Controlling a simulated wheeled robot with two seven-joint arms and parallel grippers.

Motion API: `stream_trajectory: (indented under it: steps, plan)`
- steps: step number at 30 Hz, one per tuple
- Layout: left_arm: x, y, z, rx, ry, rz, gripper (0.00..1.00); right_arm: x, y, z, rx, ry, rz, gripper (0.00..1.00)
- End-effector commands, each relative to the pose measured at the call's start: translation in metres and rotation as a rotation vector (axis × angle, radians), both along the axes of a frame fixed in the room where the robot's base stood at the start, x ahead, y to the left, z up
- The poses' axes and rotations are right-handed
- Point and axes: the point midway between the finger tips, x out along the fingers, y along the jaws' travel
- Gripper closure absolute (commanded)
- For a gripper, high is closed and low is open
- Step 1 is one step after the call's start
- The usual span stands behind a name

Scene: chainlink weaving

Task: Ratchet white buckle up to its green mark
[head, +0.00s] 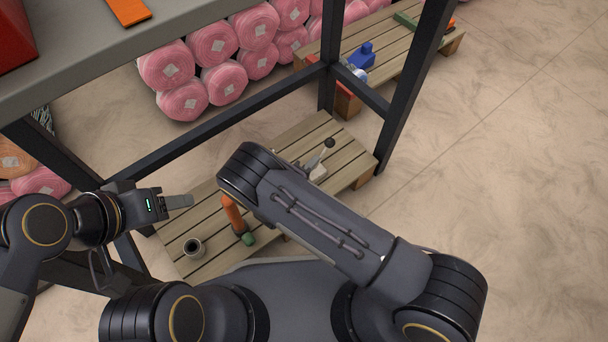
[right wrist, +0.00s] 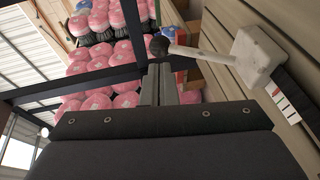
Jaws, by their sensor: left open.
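The white buckle (head: 318,173) sits on the low slatted pallet, partly behind my right arm in the head view. A lever with a black knob (head: 330,143) rises from it. In the right wrist view the buckle (right wrist: 258,55) is at the upper right, beside a dark strip (right wrist: 290,103) with white and red markings. I cannot make out a green mark on it. My right gripper (right wrist: 160,68) is left of the buckle in that view, its fingers together and empty; the arm hides it in the head view. My left gripper (head: 182,201) is open and empty above the pallet's left part.
The pallet (head: 290,142) also holds an orange handle (head: 232,213), a green piece (head: 249,239) and a small cup (head: 194,247). Dark rack posts (head: 410,85) and rails stand around it. Pink rolls (head: 168,65) are stacked behind. The floor at right is clear.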

Motion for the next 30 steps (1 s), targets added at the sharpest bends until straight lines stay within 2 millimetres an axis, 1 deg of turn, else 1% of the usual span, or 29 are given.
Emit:
stream_trajectory:
  steps: [1, 3, 6, 10, 15, 24, 30]
  plan:
    - [0.0, 0.0, -0.007, 0.0, 0.0, 0.0, 0.48, 0.008, -0.007, -0.005, 0.0, -0.001, -0.001, 1.0]
    - [0.0, 0.0, -0.011, 0.0, 0.0, 0.0, 0.48, 0.018, -0.015, -0.007, 0.0, -0.001, -0.001, 1.0]
    - [0.0, 0.0, -0.016, 0.0, 0.0, 0.0, 0.48, 0.03, -0.024, -0.009, 0.001, -0.002, -0.001, 1.0]
    - [0.0, 0.0, -0.02, 0.0, 0.0, 0.0, 0.48, 0.039, -0.031, -0.009, 0.002, -0.001, 0.0, 1.0]
    - [0.0, 0.0, -0.021, 0.0, 0.0, 0.0, 0.48, 0.044, -0.035, -0.009, 0.002, -0.001, 0.0, 1.0]
    - [0.0, 0.0, -0.02, 0.0, 0.0, 0.0, 0.48, 0.044, -0.035, -0.008, 0.004, 0.0, 0.0, 1.0]
    - [0.0, 0.0, -0.012, 0.0, 0.0, 0.0, 0.48, 0.046, -0.038, -0.005, 0.054, 0.033, -0.002, 1.0]
